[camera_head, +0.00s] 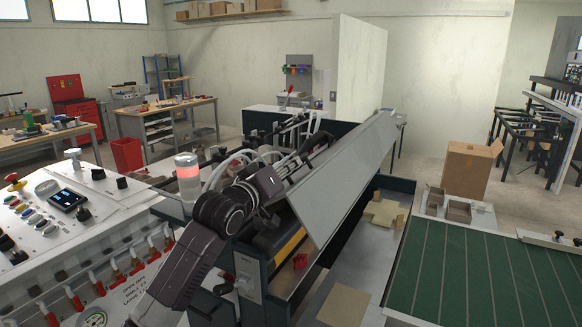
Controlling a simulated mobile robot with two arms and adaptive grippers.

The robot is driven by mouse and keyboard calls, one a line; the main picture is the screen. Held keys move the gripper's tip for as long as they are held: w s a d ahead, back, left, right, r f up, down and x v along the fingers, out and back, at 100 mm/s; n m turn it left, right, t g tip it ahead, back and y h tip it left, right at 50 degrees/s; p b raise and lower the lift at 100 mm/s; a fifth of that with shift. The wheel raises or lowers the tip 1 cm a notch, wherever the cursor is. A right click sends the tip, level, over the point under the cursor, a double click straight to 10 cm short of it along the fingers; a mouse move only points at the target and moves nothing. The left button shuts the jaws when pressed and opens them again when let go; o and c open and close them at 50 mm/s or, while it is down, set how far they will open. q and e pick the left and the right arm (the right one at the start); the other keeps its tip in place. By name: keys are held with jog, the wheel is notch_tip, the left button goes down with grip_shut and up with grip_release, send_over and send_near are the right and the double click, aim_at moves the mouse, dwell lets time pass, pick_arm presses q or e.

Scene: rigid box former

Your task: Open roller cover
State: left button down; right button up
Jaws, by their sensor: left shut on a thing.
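The roller cover (340,180) is a long, flat grey panel on the box former. It stands tilted up, sloping from upper right down toward the lower left, and runs from near the middle of the view to the back right. My left gripper (287,169) is at the left side of the cover's near end and is shut on it; my own wrist and the machine parts behind hide the exact contact. Below the cover, a yellow-orange strip (287,247) and a red part (300,261) show inside the machine. My right gripper is not in view.
A control panel (60,205) with buttons and a red-lit beacon (187,178) stand at the left. A green conveyor bed (485,270) lies at the right. A cardboard box (467,170) stands on the floor behind it. Cardboard pieces (385,212) lie in the machine's bay.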

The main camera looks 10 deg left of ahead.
pick_arm(q)
jog(key=c, duration=2)
grip_release()
jog(key=v, duration=1.2)
jog(key=shift+c, duration=0.2)
